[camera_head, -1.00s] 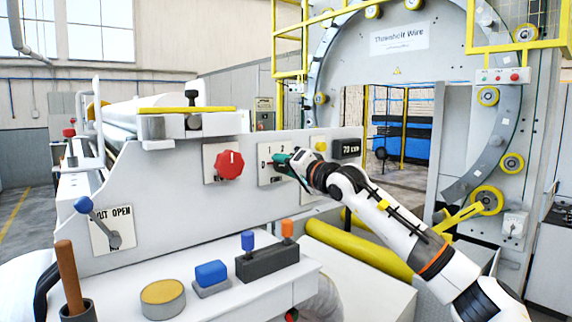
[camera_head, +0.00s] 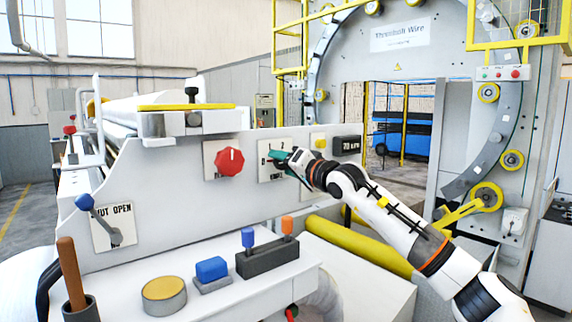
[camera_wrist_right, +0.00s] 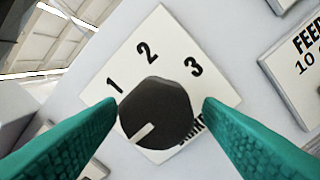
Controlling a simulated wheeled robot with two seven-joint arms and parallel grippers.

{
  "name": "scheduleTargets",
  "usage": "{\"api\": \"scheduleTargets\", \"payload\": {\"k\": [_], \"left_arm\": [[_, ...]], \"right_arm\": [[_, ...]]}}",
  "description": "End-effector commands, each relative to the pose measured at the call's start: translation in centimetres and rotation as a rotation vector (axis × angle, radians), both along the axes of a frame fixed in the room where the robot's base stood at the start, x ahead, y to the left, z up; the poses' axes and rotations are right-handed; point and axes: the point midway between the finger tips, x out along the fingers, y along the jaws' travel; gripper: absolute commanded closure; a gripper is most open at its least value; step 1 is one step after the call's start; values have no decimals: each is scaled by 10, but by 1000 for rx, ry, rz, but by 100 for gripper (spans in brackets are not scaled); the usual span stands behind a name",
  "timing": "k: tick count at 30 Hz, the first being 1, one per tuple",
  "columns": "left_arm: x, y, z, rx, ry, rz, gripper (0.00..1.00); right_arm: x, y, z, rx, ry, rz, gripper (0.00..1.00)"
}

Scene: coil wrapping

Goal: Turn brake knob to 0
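The brake knob (camera_wrist_right: 156,112) is black and round, with a white pointer line aimed at the lower left of the right wrist view. It sits on a tilted white plate (camera_wrist_right: 172,62) marked 1, 2 and 3; the lettering below is partly hidden, and no 0 shows. My right gripper (camera_wrist_right: 161,104) is open, with one teal finger on each side of the knob; I see a gap at the right finger, but cannot tell whether the left one touches. In the head view my right gripper (camera_head: 274,157) is at the brake plate (camera_head: 264,172) and hides the knob. My left gripper is not in view.
A red knob (camera_head: 229,162) is on the panel left of the brake plate. A small yellow button (camera_head: 320,142) and a dark display (camera_head: 347,146) are to its right. In the right wrist view, a feed plate (camera_wrist_right: 298,62) is at the right. A yellow roller (camera_head: 358,245) lies below my right arm.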

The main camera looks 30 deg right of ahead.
Motion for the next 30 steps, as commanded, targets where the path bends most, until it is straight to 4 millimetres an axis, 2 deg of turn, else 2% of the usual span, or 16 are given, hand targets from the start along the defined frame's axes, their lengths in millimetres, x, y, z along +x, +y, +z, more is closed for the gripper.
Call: {"api": "scheduleTargets", "payload": {"k": [6,10,21,25,30], "left_arm": [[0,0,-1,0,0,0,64],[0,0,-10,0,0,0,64],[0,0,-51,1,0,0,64],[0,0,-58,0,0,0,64],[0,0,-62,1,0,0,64]], "right_arm": [[-2,-1,2,1,-4,-1,39],[-12,-3,-1,1,-6,-2,39],[-88,-10,-6,-1,-5,-2,39],[-107,-12,-5,-1,-4,-2,39],[-119,-12,-3,1,-2,-1,39]]}}
